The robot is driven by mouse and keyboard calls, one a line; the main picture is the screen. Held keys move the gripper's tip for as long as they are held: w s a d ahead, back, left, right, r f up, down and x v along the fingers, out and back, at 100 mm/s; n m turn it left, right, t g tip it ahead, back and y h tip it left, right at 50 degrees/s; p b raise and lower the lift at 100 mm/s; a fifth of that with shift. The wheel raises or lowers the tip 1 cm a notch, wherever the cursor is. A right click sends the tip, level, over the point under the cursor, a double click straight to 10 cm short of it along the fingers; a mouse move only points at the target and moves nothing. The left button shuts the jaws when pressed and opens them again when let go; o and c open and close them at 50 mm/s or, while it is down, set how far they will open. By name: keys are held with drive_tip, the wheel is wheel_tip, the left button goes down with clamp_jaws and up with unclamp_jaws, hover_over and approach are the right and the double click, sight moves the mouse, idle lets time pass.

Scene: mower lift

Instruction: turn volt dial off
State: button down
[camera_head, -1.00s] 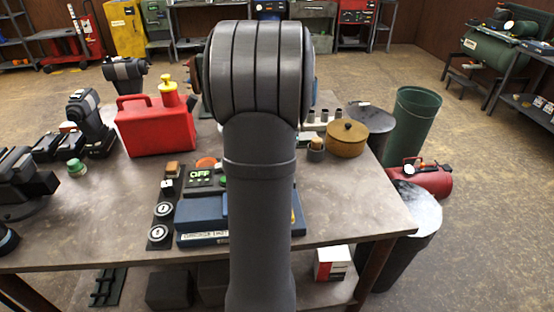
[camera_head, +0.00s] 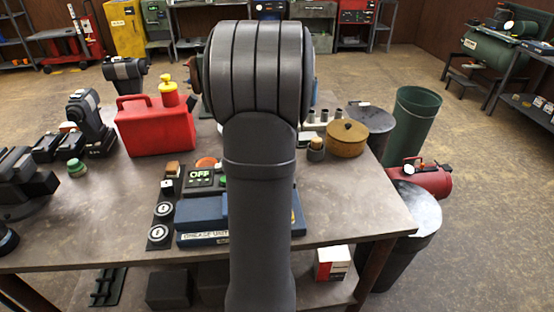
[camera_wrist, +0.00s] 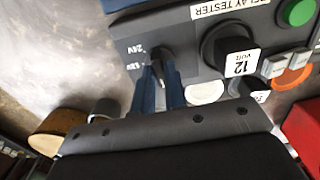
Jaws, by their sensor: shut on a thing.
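In the wrist view, a dark grey panel (camera_wrist: 184,62) labelled RELAY TESTER carries a small dark dial (camera_wrist: 160,66) beside 24V and 12V marks. My gripper (camera_wrist: 160,78) has its two blue fingers on either side of this dial and is shut on it. The fingers hide part of the dial and its marks, so its exact setting is hard to read. A larger black knob (camera_wrist: 217,48) with a white 12 VOLT tag sits to its right, clear of the fingers. In the head view, my arm hides the gripper and the dial.
A green button (camera_wrist: 298,12) is at the panel's upper right. In the head view, a red can (camera_head: 155,130), a blue box (camera_head: 203,212), a black OFF unit (camera_head: 200,178) and a round brown pot (camera_head: 346,140) stand on the bench (camera_head: 120,215). The bench's front middle-left is bare.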

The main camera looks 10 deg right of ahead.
drive_tip(key=c, duration=1.5)
unclamp_jaws()
drive_tip(key=shift+o, duration=0.2)
drive_tip(key=shift+r, duration=0.15)
wheel_tip(320, 180, up, 17)
drive_tip(key=shift+r, duration=1.55)
idle(0.3)
drive_tip(key=s+d, duration=0.4)
drive_tip(key=d, duration=0.3)
drive_tip(key=s+d, duration=0.4)
drive_tip(key=d, duration=0.3)
drive_tip(key=shift+s+d, duration=0.3)
drive_tip(key=shift+d, duration=0.1)
